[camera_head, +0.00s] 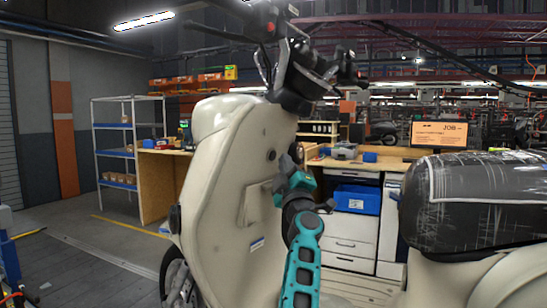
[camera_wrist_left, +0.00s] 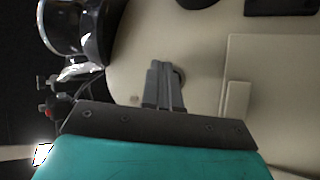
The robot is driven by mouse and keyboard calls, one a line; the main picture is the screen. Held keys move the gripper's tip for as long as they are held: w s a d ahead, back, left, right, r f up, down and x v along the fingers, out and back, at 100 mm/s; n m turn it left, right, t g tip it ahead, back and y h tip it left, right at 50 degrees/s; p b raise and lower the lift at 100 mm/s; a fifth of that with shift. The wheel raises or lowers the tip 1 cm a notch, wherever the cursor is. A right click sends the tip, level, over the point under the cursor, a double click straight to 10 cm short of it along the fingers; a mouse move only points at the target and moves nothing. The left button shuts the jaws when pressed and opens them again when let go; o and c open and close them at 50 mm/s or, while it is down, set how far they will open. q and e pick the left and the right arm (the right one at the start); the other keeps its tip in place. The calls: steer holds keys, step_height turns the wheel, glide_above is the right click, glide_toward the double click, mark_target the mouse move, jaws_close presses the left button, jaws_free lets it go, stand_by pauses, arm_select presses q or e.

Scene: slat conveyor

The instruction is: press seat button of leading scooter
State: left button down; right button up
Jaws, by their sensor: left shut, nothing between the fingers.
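The cream scooter (camera_head: 225,190) stands in front of me, with its inner front panel facing me. Its seat (camera_head: 475,200) is at the right, wrapped in scuffed dark film. A small dark round fitting (camera_head: 271,155) sits on the upper panel. My left gripper (camera_head: 295,153) is at the panel just right of this fitting. In the left wrist view its fingers (camera_wrist_left: 164,68) are together and empty, pointing at the cream panel (camera_wrist_left: 205,75). A round grey fitting (camera_wrist_left: 180,76) is partly hidden behind the fingertips. I cannot tell whether they touch it. My right gripper is not in view.
The handlebar (camera_head: 300,75) rises above the gripper. A raised rectangular cover (camera_head: 259,203) lies on the panel below it. Behind stand a workbench (camera_head: 350,225) with a blue bin (camera_head: 357,199) and a shelf rack (camera_head: 115,155). Open floor (camera_head: 75,255) lies at the left.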

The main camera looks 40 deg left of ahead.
arm_select(q)
steer(key=shift+a+r, duration=0.1)
steer(key=shift+a+p, duration=0.3)
steer(key=shift+p, duration=0.05)
steer(key=shift+a+r, duration=0.15)
steer(key=shift+a, duration=0.35)
stand_by(0.9)
steer(key=shift+d, duration=0.15)
steer(key=shift+d+f+p, duration=0.2)
steer(key=shift+d+p, duration=0.15)
steer(key=shift+d, duration=0.4)
